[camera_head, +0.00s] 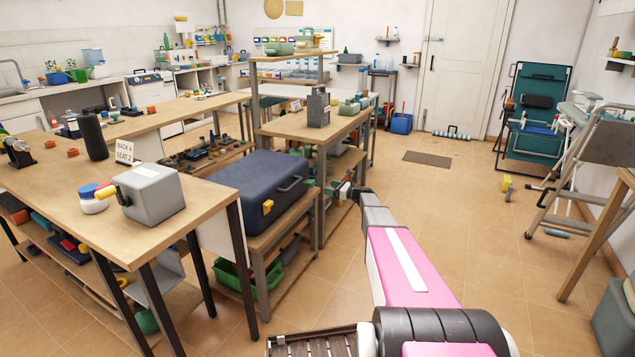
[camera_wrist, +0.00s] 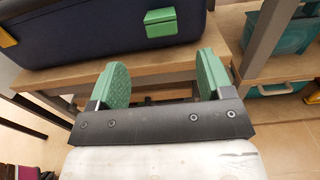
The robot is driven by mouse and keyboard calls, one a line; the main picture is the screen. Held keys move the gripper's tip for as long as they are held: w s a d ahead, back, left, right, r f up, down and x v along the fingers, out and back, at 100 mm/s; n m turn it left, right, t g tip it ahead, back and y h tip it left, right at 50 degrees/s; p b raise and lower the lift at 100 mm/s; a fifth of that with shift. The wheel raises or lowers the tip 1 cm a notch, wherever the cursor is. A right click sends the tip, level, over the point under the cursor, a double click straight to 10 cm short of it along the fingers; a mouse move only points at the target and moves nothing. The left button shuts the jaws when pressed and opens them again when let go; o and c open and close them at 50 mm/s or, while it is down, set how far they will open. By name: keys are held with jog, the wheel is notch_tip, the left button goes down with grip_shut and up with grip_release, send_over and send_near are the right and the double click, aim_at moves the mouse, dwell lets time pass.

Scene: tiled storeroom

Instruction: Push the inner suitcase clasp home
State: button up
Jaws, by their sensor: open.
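A dark blue suitcase (camera_head: 235,185) lies shut on a low wooden bench, with a grey handle (camera_head: 291,184) and a yellow clasp (camera_head: 267,207) on its front side. In the wrist view the suitcase (camera_wrist: 80,35) fills the top left. A green clasp (camera_wrist: 160,22) is on its side near the right end, and a yellow clasp (camera_wrist: 6,38) is at the left edge. My gripper (camera_wrist: 162,64) is open and empty, its two green fingers apart below the green clasp and not touching it. In the head view my gripper (camera_head: 345,191) is right of the suitcase, small and partly hidden by my arm.
The bench edge (camera_wrist: 165,75) runs under the suitcase, close to my fingers. A grey bench leg (camera_wrist: 268,38) and a teal bin (camera_wrist: 285,88) are at right. A wooden table (camera_head: 60,190) bears a grey box (camera_head: 150,192). The tiled floor (camera_head: 480,220) at right is open.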

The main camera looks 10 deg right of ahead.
aim_at(314, 183)
jog(key=x, duration=1)
jog(key=shift+w+a, duration=0.2)
jog(key=c, duration=0.9)
